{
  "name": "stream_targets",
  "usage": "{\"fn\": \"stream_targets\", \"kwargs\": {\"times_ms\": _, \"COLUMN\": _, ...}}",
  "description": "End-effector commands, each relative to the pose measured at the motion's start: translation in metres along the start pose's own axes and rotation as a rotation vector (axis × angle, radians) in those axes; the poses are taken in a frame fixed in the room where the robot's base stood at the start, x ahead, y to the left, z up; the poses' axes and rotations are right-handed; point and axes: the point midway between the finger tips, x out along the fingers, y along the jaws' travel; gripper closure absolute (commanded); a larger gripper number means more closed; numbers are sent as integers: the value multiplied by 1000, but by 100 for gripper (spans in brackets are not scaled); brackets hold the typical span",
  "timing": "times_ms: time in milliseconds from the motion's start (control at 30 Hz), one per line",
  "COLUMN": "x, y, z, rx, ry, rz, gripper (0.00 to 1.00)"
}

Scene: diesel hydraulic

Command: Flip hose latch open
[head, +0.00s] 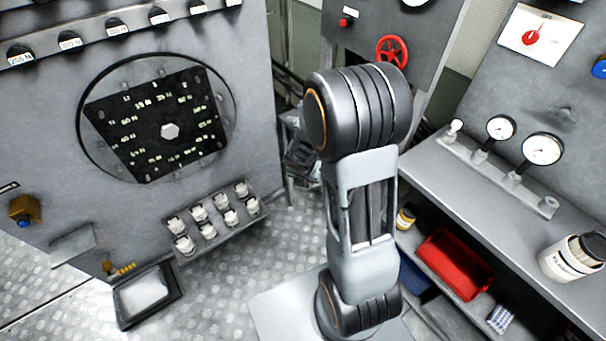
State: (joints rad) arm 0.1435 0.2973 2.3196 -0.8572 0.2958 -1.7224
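I cannot make out a hose or a hose latch in the head view. The arm in the middle of the view is mine; its upper joint rises in front of the back panel and hides part of what lies behind. My gripper is not in view. A block of several pale fittings in two rows (213,216) sits low on the left grey panel. On the right bench, a metal manifold bar (497,170) carries two round gauges and small fittings at its ends.
The left panel (50,130) has a black dial plate (160,127). A red handwheel (392,51) is behind my arm. A red bin (453,264) sits under the right bench, a white jar (572,258) on it.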

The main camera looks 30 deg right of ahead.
Motion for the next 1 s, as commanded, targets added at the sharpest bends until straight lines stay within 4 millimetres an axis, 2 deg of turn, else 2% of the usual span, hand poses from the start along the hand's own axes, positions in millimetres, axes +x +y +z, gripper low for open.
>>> {"fn": "stream_targets", "kwargs": {"times_ms": 400, "x": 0, "y": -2, "z": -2, "rx": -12, "ry": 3, "rz": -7, "gripper": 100}}
{"fn": "stream_targets", "kwargs": {"times_ms": 433, "x": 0, "y": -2, "z": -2, "rx": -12, "ry": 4, "rz": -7, "gripper": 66}}
{"fn": "stream_targets", "kwargs": {"times_ms": 500, "x": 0, "y": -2, "z": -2, "rx": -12, "ry": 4, "rz": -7, "gripper": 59}}
{"fn": "stream_targets", "kwargs": {"times_ms": 700, "x": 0, "y": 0, "z": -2, "rx": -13, "ry": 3, "rz": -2, "gripper": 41}}
{"fn": "stream_targets", "kwargs": {"times_ms": 1000, "x": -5, "y": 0, "z": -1, "rx": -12, "ry": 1, "rz": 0, "gripper": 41}}
